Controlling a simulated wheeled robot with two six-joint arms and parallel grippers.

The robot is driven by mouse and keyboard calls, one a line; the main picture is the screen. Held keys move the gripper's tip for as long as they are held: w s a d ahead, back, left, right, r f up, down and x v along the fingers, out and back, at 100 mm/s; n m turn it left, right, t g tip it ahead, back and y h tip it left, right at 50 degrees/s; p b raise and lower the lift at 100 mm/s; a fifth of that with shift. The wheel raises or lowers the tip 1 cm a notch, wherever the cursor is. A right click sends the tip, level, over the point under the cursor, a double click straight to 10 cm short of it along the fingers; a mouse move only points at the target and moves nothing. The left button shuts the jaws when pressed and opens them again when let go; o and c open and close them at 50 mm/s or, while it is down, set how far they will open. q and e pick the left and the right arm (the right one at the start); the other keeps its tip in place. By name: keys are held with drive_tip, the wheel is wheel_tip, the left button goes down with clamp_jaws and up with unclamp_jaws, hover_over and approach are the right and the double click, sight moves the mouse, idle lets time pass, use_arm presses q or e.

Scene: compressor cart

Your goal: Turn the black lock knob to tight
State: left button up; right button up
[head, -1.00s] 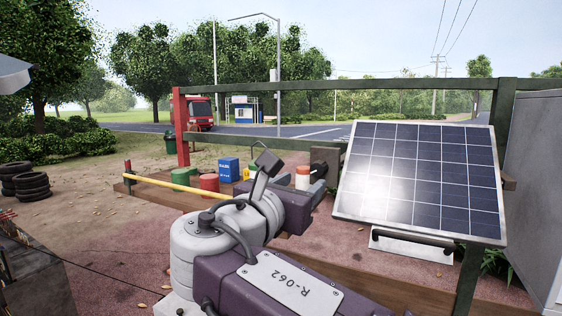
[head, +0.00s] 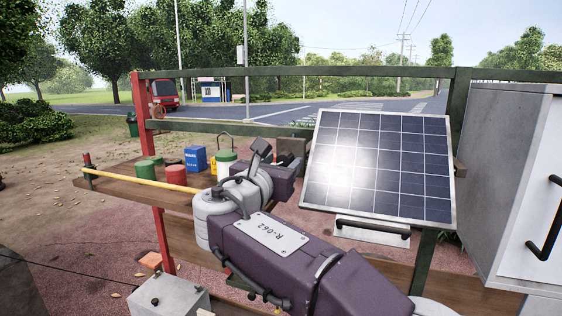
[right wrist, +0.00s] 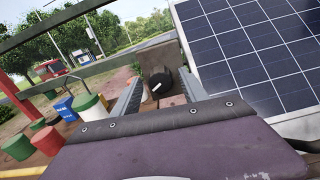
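The black lock knob (right wrist: 161,84) shows in the right wrist view as a dark round knob with a white pointer line, in front of a grey-brown block or plate. The pointer slants up to the right. My right gripper (right wrist: 159,77) is open, its two grey fingers pointing toward the knob, which appears in the gap between them. I cannot tell whether the fingers touch it. In the head view my right wrist hides most of the gripper and I cannot make out the knob. My left gripper is not in view.
A tilted solar panel (head: 378,165) stands close to the right of my right gripper. A green rail (head: 330,71) runs above. A white cabinet (head: 520,190) stands right.

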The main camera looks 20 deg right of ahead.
drive_tip(key=shift+s, duration=0.1)
clamp_jaws()
